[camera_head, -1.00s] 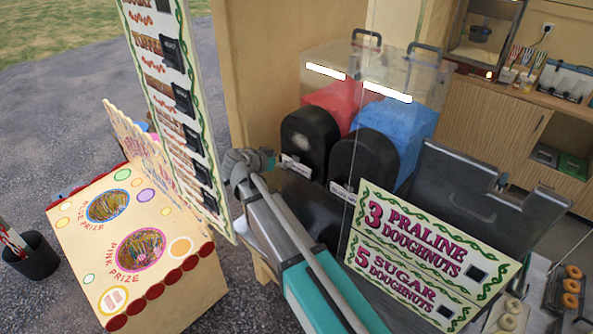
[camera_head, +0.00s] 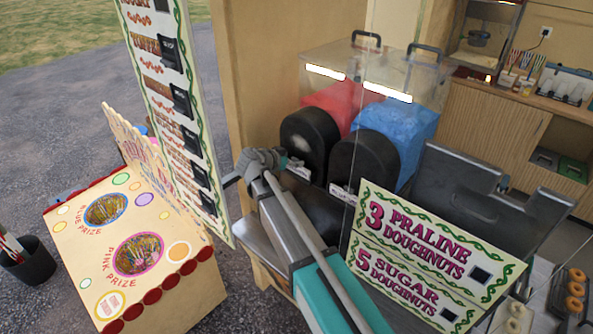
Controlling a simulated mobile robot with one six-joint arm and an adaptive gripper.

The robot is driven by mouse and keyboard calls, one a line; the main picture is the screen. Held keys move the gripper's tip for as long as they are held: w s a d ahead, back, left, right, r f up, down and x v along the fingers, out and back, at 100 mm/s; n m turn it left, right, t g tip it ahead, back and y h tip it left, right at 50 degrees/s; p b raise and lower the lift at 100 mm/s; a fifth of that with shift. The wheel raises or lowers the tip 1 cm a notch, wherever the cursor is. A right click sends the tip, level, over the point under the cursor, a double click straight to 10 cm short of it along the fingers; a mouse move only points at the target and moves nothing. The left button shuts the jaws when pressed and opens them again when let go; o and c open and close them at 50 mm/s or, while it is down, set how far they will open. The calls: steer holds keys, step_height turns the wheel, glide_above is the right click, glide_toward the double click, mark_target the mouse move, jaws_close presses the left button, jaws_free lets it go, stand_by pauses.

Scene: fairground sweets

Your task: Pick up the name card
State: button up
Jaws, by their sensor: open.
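A small white card (camera_head: 299,168) with dark marks sits at the front of the left black rounded drum, below the red tank. A second pale card (camera_head: 341,192) sits at the front of the right black drum, partly hidden. The writing is too small to read, so I cannot tell which is the name card. My gripper (camera_head: 283,162) is close to the left card, on its left side. Its teal fingertip part shows small against the black drum. I cannot tell whether it touches the card. My grey and teal arm hides the area below.
A doughnut price sign (camera_head: 425,255) stands right of my arm. A tall menu board (camera_head: 178,110) stands on the left, with a prize stall (camera_head: 140,240) behind it. Clear tanks with red ice (camera_head: 335,103) and blue ice (camera_head: 402,130) rise above the drums.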

steer(key=shift+x, duration=1)
steer(key=c, duration=1)
